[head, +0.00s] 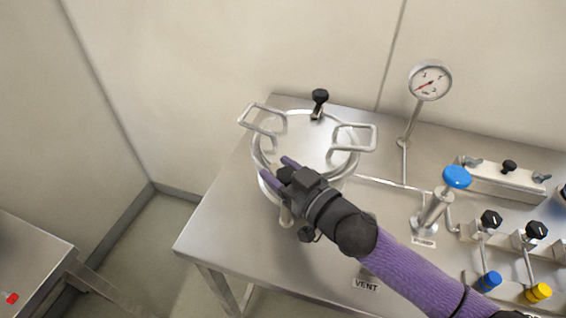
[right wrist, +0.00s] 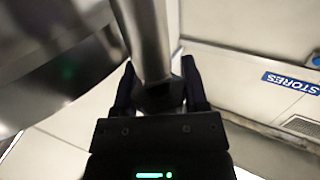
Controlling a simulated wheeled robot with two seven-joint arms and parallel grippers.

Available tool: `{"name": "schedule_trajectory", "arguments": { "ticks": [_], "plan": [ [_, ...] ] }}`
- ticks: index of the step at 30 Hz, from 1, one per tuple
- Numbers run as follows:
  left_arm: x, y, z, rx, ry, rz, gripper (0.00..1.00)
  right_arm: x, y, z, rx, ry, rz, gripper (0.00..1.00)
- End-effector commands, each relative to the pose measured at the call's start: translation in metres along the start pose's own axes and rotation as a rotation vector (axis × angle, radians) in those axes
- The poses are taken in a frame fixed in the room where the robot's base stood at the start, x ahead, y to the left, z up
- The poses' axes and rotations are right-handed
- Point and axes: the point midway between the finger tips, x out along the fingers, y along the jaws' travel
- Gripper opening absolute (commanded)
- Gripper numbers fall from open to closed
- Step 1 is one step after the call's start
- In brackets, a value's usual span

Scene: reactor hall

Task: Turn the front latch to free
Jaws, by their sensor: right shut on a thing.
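A round steel vessel with a shiny lid (head: 300,140) stands on the steel bench. A back latch with a black knob (head: 320,97) sits at the lid's far edge. My right gripper (head: 277,169) is at the near edge of the lid and covers most of the front latch in the head view. In the right wrist view, my right gripper (right wrist: 160,92) is shut on the front latch, its two fingers either side of the dark knob. The latch's metal arm (right wrist: 149,38) runs up from the knob. My left gripper is not in view.
Two wire handles (head: 262,121) (head: 354,139) stand up from the lid. A pressure gauge (head: 430,82), a blue-capped valve (head: 456,178) and several black knobs are to the right. A VENT label (head: 367,285) lies near my right forearm. Bare bench lies left of the vessel.

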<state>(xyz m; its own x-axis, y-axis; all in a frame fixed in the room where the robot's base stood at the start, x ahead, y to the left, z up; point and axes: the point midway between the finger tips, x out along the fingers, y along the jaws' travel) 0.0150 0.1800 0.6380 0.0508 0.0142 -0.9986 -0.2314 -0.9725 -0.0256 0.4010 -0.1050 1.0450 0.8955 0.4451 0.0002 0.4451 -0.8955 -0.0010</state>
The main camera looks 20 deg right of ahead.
Motion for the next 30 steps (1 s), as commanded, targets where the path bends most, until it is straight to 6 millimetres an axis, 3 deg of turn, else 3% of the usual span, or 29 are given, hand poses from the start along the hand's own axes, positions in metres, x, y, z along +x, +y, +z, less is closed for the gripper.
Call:
{"name": "schedule_trajectory", "arguments": {
  "ticks": [10, 21, 30],
  "plan": [
    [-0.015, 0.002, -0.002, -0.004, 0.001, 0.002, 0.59, 0.0, -0.002, -0.003, -0.009, 0.001, -0.323, 0.0],
    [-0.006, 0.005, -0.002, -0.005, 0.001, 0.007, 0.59, -0.001, -0.007, 0.0, -0.005, 0.002, -0.614, 0.0],
    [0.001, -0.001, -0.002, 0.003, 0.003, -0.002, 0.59, -0.003, -0.01, 0.0, -0.003, 0.002, -0.748, 0.0]
  ]
}}
